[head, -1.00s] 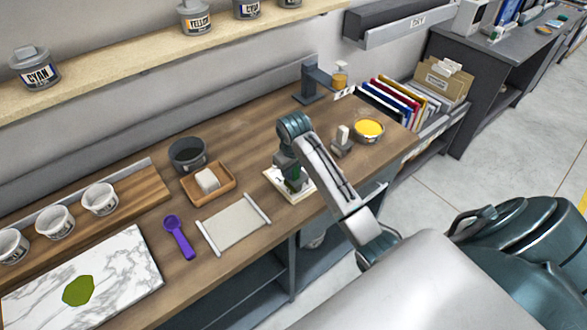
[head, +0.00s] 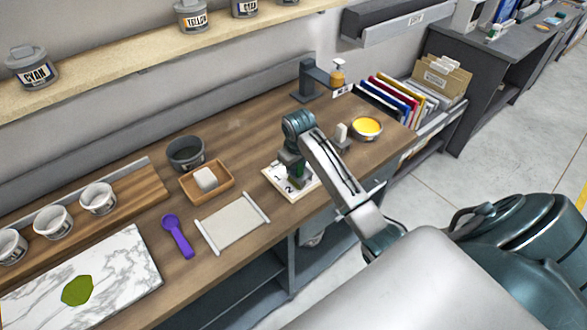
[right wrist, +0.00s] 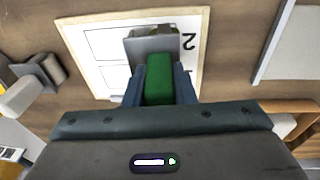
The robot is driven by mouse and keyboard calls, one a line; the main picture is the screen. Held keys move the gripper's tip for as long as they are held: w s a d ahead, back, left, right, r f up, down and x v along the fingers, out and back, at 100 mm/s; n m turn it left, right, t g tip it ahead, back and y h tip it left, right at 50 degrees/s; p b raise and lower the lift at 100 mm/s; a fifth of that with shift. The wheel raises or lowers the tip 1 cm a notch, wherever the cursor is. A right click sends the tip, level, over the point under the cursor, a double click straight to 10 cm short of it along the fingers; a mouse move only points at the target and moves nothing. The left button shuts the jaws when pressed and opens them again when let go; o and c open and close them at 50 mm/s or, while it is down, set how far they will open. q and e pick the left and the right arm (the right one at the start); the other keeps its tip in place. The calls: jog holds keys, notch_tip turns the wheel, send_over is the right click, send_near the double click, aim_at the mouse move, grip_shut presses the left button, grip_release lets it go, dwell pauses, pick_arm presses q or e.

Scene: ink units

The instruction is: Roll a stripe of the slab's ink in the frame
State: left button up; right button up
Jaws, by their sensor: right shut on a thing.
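The marble slab (head: 120,265) lies at the front left, with a green ink patch (head: 77,291) on it. The wood-edged white card (head: 275,184), marked 1 and 2, lies near the bench's front edge; it also shows in the right wrist view (right wrist: 88,22). My right gripper (head: 296,172) is over the card, shut on a green-handled roller (right wrist: 159,80). The roller's grey head is over the card beside the 2; whether it touches is unclear. The gripper hides part of the card, and I see no stripe on the visible part. My left gripper is not in view.
A white sheet (head: 233,224), purple scoop (head: 178,236) and wooden tray (head: 220,193) with a white block lie left of the card. A yellow-filled tin (head: 366,128) and a grey stand (head: 342,144) are at right. The bench behind the card is clear.

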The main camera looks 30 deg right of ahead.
jog(key=shift+w+d+f, duration=0.1)
jog(key=shift+d+f, duration=0.05)
jog(key=shift+d, duration=1.55)
jog(key=shift+w+d+f, duration=0.1)
jog(key=shift+d, duration=1.55)
jog(key=shift+w+d+r, duration=0.1)
jog(key=shift+w+d, duration=0.05)
jog(key=shift+d, duration=1.3)
jog(key=shift+w+d+r, duration=0.1)
jog(key=shift+d, duration=1.35)
jog(key=shift+s+a+f, duration=0.1)
jog(key=shift+s+a, duration=0.1)
jog(key=shift+a, duration=2.25)
jog(key=shift+s+a+r, duration=0.1)
jog(key=shift+s+a, duration=0.1)
jog(key=shift+a, duration=2.25)
jog(key=shift+s+a+f, duration=0.1)
jog(key=shift+s+a, duration=0.1)
jog(key=shift+a, duration=2.25)
notch_tip(320, 180, up, 6)
